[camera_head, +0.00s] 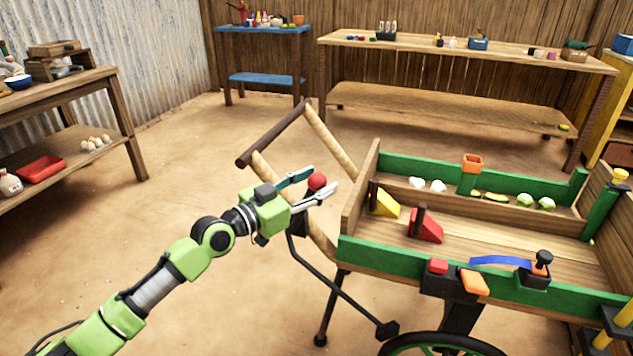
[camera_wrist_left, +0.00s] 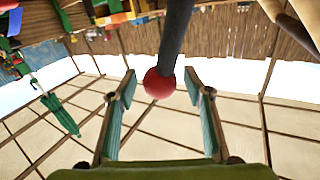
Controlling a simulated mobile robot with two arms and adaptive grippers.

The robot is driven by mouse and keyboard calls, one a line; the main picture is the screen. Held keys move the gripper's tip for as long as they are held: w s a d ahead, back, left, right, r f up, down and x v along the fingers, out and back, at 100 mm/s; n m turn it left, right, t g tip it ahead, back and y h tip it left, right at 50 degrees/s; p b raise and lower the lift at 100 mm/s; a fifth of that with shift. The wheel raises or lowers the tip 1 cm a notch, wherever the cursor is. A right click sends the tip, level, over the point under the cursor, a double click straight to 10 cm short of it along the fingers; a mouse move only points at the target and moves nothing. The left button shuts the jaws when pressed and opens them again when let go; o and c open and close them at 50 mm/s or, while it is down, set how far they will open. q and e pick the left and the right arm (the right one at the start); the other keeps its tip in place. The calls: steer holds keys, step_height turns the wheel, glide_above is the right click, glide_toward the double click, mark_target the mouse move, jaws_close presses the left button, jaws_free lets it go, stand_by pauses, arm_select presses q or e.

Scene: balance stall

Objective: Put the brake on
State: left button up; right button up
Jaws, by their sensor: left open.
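The brake lever (camera_head: 340,287) is a dark rod on the cart's left side, with a red ball knob (camera_head: 317,181) at its upper end. Its lower end has a dark block (camera_head: 387,330) near the wheel (camera_head: 440,342); I cannot tell whether they touch. My left gripper (camera_head: 324,178) is open, with its fingers on either side of the knob. In the left wrist view the red knob (camera_wrist_left: 159,83) sits between the open fingertips, with a gap visible on each side, and the dark rod (camera_wrist_left: 176,35) runs up behind it. My right gripper is not in view.
The wooden cart (camera_head: 400,247) with green rails carries a yellow wedge (camera_head: 387,204), a red wedge (camera_head: 427,228) and other parts. Its wooden handle (camera_head: 330,138) frame is close to my left gripper. A shelf table (camera_head: 60,95) stands at the left. Open floor lies between.

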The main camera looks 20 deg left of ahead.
arm_select(q)
steer(key=shift+w+d, duration=0.15)
steer(key=shift+w, duration=0.1)
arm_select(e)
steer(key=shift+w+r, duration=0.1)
arm_select(q)
jaws_close()
